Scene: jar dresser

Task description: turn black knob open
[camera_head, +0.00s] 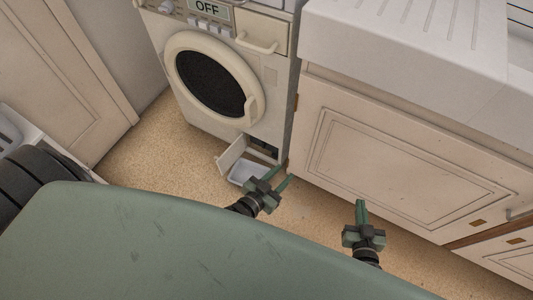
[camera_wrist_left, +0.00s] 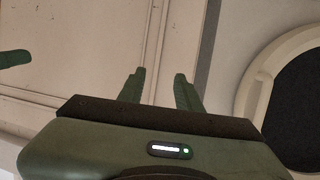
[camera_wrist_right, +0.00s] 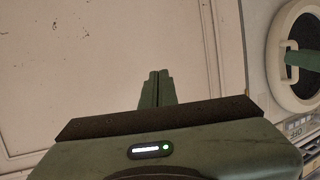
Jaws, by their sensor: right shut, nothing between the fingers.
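The washing machine (camera_head: 205,75) has a small hatch low at its right front, and its flap (camera_head: 232,154) hangs open to the left. The hatch opening (camera_head: 263,147) is dark inside. A dark shape there may be the black knob, but it is too small to make out. My left gripper (camera_head: 281,177) is open and empty, just in front and to the right of the hatch; its fingers also show apart in the left wrist view (camera_wrist_left: 157,82). My right gripper (camera_head: 361,207) is shut and empty in front of the cupboard; its fingers meet in the right wrist view (camera_wrist_right: 158,77).
A cream cupboard (camera_head: 390,165) under a white sink (camera_head: 400,40) stands at the right. The round washer door (camera_head: 210,80) is closed and a display reads OFF. Bare floor (camera_head: 150,150) lies at the left.

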